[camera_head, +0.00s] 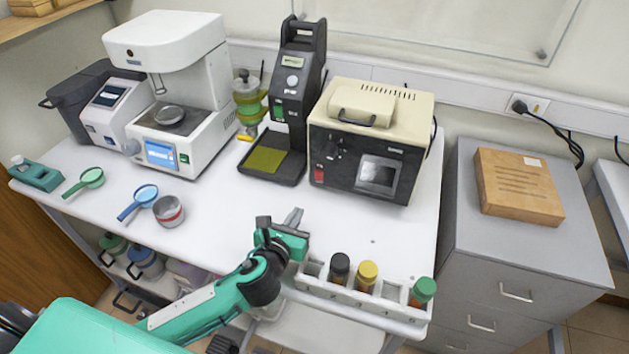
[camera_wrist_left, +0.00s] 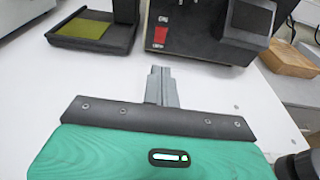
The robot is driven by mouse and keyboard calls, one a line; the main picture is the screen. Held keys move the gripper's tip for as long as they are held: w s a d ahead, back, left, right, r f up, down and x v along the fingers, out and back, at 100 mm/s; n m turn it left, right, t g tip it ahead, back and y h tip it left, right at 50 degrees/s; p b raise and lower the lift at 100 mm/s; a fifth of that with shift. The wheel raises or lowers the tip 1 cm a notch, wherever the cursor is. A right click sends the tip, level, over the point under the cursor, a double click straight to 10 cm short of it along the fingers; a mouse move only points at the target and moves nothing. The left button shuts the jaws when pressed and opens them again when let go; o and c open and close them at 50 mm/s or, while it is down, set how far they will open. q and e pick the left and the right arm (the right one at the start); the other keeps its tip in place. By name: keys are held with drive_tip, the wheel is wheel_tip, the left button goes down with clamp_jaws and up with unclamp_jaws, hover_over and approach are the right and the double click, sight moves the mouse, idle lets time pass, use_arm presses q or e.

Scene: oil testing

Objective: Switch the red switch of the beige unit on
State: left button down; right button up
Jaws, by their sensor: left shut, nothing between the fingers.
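The beige unit (camera_head: 370,140) stands at the back right of the white table, with a black front panel. Its red switch (camera_head: 319,174) is at the lower left of that panel. The switch also shows in the left wrist view (camera_wrist_left: 160,36), above and beyond the fingertips. My left gripper (camera_head: 295,216) is shut and empty over the table, in front of the unit and clear of it. Its closed fingers (camera_wrist_left: 160,76) point toward the panel in the left wrist view. My right gripper is not in view.
A rack (camera_head: 345,293) with several capped bottles stands at the table's front right, beside my left gripper. A black device (camera_head: 297,85) stands left of the beige unit. The table before the unit is clear.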

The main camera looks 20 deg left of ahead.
sight(318, 173)
use_arm(q)
drive_tip(key=w+p, duration=0.1)
drive_tip(key=w, duration=0.3)
drive_tip(key=w+f+p, duration=0.1)
drive_tip(key=w, duration=0.4)
drive_tip(key=w+p, duration=0.1)
drive_tip(key=w, duration=0.3)
drive_tip(key=shift+w+d+f, duration=0.15)
drive_tip(key=shift+w+d, duration=0.05)
drive_tip(key=shift+d, duration=0.05)
drive_tip(key=shift+p, duration=0.3)
drive_tip(key=shift+w+r+p, duration=0.25)
drive_tip(key=shift+r+p, duration=0.05)
drive_tip(key=shift+p, duration=0.05)
drive_tip(key=shift+w+f, duration=0.1)
drive_tip(key=shift+f, duration=0.05)
